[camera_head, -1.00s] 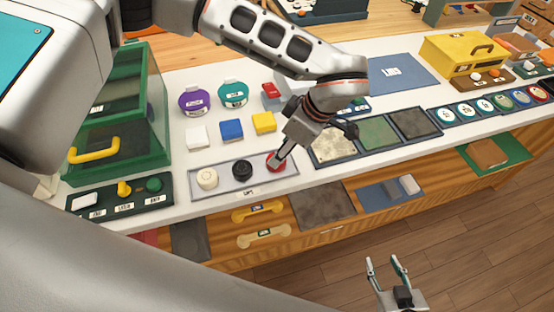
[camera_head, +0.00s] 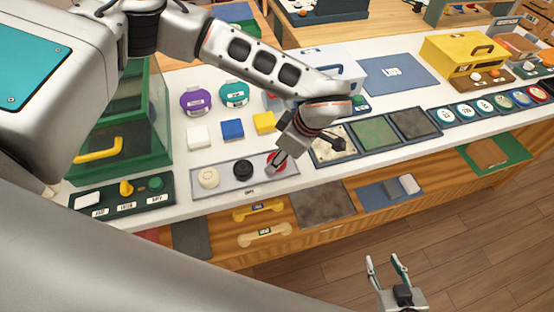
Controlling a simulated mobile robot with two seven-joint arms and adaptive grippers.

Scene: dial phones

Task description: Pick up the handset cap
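A grey tray (camera_head: 225,180) on the white counter holds three round caps: a cream one (camera_head: 208,178), a black one (camera_head: 242,168) and a red one (camera_head: 281,158). I cannot tell which of them is the handset cap. My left gripper (camera_head: 272,169) points down at the red cap and covers part of it. Whether its fingers touch or grip the cap is hidden. My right gripper (camera_head: 385,265) is open and empty, low in the view over the floor, away from the counter.
White (camera_head: 197,136), blue (camera_head: 231,130) and yellow (camera_head: 264,122) blocks stand behind the tray. A green case (camera_head: 125,150) is to the left, textured panels (camera_head: 380,134) to the right.

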